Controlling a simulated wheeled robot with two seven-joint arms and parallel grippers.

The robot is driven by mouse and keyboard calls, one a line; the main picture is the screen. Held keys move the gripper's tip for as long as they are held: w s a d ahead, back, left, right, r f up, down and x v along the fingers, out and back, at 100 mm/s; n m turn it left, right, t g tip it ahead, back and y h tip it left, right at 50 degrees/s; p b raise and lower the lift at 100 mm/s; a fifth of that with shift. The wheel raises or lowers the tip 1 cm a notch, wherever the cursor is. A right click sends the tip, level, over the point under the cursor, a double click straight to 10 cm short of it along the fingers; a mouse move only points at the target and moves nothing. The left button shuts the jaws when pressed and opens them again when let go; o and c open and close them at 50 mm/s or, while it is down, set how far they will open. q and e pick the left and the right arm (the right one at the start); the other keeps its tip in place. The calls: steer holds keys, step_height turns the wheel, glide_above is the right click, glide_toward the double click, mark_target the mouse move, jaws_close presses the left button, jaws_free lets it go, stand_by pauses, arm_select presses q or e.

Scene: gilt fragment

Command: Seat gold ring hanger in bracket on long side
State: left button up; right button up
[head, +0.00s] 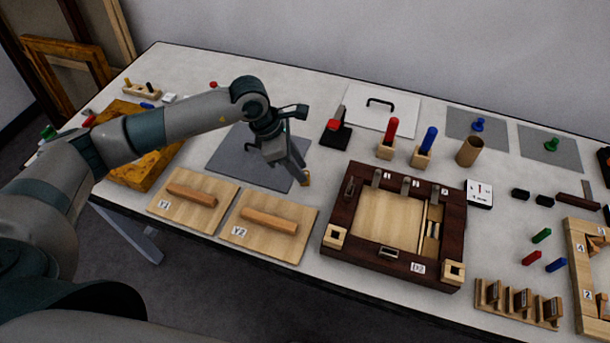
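My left gripper (298,170) points down over the grey mat's right edge, left of the dark wooden frame. A small gold-tan piece (306,180) shows at its fingertips, and the fingers look closed on it. It appears to be the gold ring hanger, but its ring shape is too small to make out. The dark frame (341,217), labelled D2, lies flat with a pale panel inside. A small metal bracket (388,253) is on its near long side, and another bracket (350,188) is on its left short side. My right gripper is out of view.
Two boards with wooden handles, Y1 (169,207) and Y2 (248,240), lie left of the frame. Behind it stand a red peg (392,129), a blue peg (430,139) and a brown cup (469,152). A slotted wooden rack (490,298) is at front right.

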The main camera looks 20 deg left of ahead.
arm_select(q)
steer(key=shift+p+x, duration=0.3)
steer(key=shift+x, duration=0.9)
jaws_close()
